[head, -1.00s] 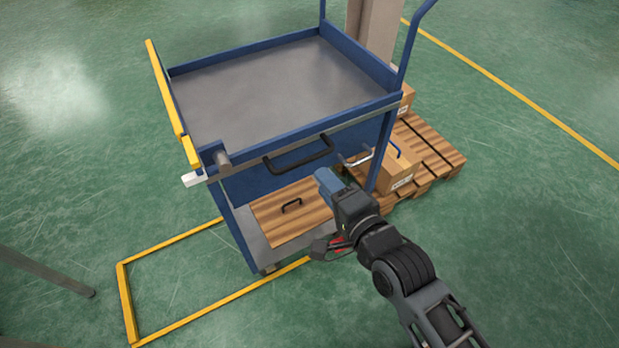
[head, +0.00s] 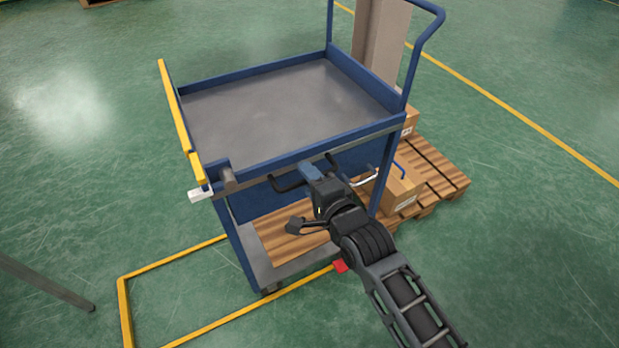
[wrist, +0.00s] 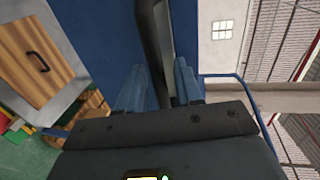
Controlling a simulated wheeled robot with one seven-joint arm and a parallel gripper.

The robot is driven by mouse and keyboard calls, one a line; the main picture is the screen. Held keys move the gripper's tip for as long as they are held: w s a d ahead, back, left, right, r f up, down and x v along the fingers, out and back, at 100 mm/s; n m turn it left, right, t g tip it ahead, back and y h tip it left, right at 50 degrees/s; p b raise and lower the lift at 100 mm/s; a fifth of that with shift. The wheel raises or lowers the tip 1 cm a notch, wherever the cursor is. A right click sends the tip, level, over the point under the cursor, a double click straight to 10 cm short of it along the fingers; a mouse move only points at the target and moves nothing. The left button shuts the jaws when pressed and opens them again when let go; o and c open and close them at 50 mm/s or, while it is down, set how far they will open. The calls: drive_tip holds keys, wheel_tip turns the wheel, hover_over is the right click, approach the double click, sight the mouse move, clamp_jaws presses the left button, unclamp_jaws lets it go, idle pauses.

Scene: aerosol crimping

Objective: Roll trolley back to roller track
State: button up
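The blue trolley (head: 290,105) has an empty grey top tray, a yellow strip along its left edge and a tall push bar at the far right. A black handle (head: 276,183) is fixed to its near side below the tray rim; in the wrist view the handle (wrist: 152,40) runs down between the two blue fingers. My gripper (head: 312,173) is at this handle, and in the wrist view its fingers (wrist: 160,88) stand apart on either side of the bar. Firm contact on both sides cannot be seen. I see no roller track.
A wooden box (head: 270,240) sits on the trolley's lower shelf. Cardboard boxes (head: 400,190) stand on a wooden pallet (head: 440,172) behind and to the right. A yellow floor outline (head: 123,300) lies at the lower left. A grey bar (head: 45,283) lies left; green floor is otherwise open.

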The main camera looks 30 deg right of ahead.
clamp_jaws()
idle(0.4)
drive_tip(key=shift+a, duration=0.1)
